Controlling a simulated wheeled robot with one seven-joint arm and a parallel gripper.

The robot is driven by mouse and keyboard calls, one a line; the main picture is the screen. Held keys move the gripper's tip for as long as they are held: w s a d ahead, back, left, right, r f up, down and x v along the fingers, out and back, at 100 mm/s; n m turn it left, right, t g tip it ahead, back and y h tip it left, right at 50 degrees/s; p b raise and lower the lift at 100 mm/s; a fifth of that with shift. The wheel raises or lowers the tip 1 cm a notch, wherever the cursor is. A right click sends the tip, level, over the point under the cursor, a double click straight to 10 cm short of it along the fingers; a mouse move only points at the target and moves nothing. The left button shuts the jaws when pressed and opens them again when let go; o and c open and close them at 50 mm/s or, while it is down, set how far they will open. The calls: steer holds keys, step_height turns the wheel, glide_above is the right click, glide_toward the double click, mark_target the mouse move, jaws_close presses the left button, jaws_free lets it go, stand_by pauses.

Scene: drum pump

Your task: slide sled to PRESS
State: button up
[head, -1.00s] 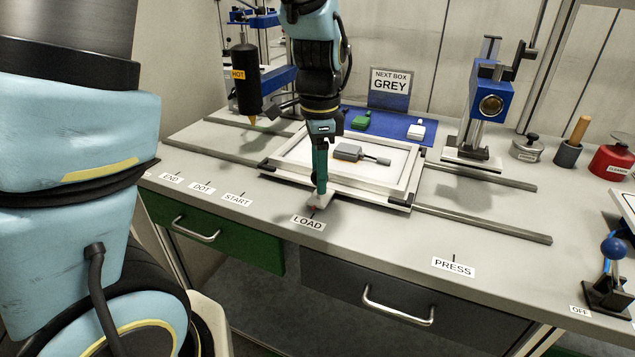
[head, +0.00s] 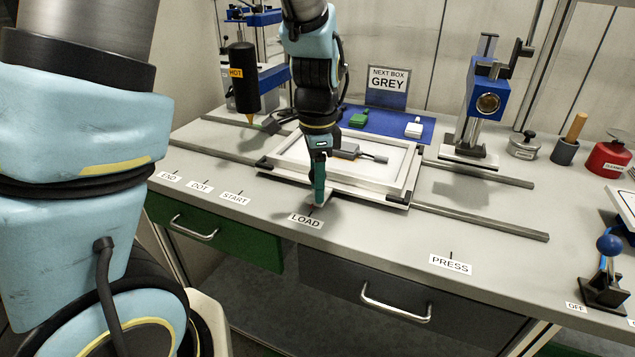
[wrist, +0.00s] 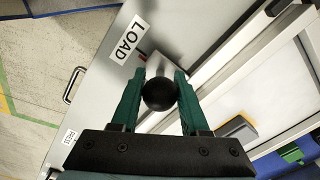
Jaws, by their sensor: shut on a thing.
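The sled is a white-framed tray (head: 411,172) on two rails, standing above the LOAD label (head: 306,220). A grey box part (head: 347,151) with a stub lies on it, partly hidden by my arm in the head view. My gripper (head: 318,199) is at the sled's front edge by LOAD. In the wrist view my gripper (wrist: 157,92) is shut on a round black knob (wrist: 159,94) on the sled's front side. The PRESS label (head: 451,264) is farther right on the bench edge, in front of the blue press (head: 486,100).
Rails (head: 490,225) run clear to the right of the sled. A black HOT dispenser (head: 243,80) hangs at left. A blue mat (head: 390,118) with green and white parts lies behind. A blue-knobbed lever (head: 609,246) stands at far right.

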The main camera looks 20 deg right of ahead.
jaws_close()
steer(key=shift+d, duration=0.1)
stand_by(0.8)
steer(key=shift+s+d, duration=0.15)
steer(key=shift+s, duration=0.1)
steer(key=s+d+p, duration=0.1)
steer(key=s+d, duration=0.5)
steer(key=s+d+p, duration=0.1)
steer(key=s+d, duration=0.5)
steer(key=d, duration=0.1)
steer(key=s+d+p, duration=0.2)
steer(key=s+d, duration=0.4)
steer(key=shift+d, duration=0.3)
steer(key=shift+s, duration=0.15)
steer(key=o, duration=0.8)
jaws_free()
steer(key=shift+d, duration=0.1)
